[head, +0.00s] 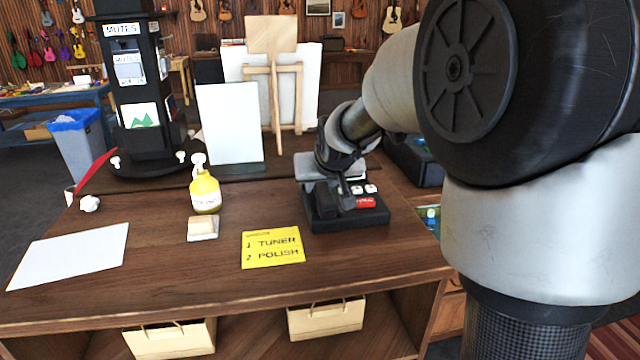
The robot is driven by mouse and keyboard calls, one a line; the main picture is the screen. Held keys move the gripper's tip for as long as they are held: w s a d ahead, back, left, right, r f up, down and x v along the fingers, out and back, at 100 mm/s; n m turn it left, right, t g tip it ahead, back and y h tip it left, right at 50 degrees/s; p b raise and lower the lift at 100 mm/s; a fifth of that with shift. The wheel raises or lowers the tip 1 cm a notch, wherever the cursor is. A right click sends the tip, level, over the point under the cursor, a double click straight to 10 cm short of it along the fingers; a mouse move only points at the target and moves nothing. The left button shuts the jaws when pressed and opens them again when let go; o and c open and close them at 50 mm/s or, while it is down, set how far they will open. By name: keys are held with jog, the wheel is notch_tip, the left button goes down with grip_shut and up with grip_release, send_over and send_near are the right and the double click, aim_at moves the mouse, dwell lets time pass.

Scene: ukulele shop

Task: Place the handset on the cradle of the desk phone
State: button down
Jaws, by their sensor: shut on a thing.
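The desk phone (352,220) is a low dark block on the right part of the wooden counter, with small white pieces and a red piece on its top. My gripper (340,200) points down over the left part of the phone and is shut on the handset. The handset is dark and mostly hidden by my gripper and wrist, so its outline is hard to tell from them. The cradle is also covered from this view. I cannot tell whether the handset touches the phone.
A yellow note (273,248), a pale block (203,228), a yellow pump bottle (205,193) and a white sheet (70,255) lie or stand on the counter (180,285). A white panel (230,125) stands behind. The counter's front right is clear.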

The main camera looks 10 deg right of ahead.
jog(key=shift+f, duration=0.3)
jog(key=c, duration=1.3)
grip_release()
jog(key=v, duration=1.7)
jog(key=s+g+p, duration=0.1)
jog(key=s+p, duration=0.2)
jog(key=s, duration=0.3)
jog(key=s+r+g+p, duration=0.1)
jog(key=s+p, duration=0.3)
jog(key=s, duration=0.3)
jog(key=s+r+g+p, duration=0.1)
jog(key=s+p, duration=0.3)
jog(key=s, duration=0.2)
jog(key=shift+s+r, duration=0.25)
jog(key=shift+s, duration=0.15)
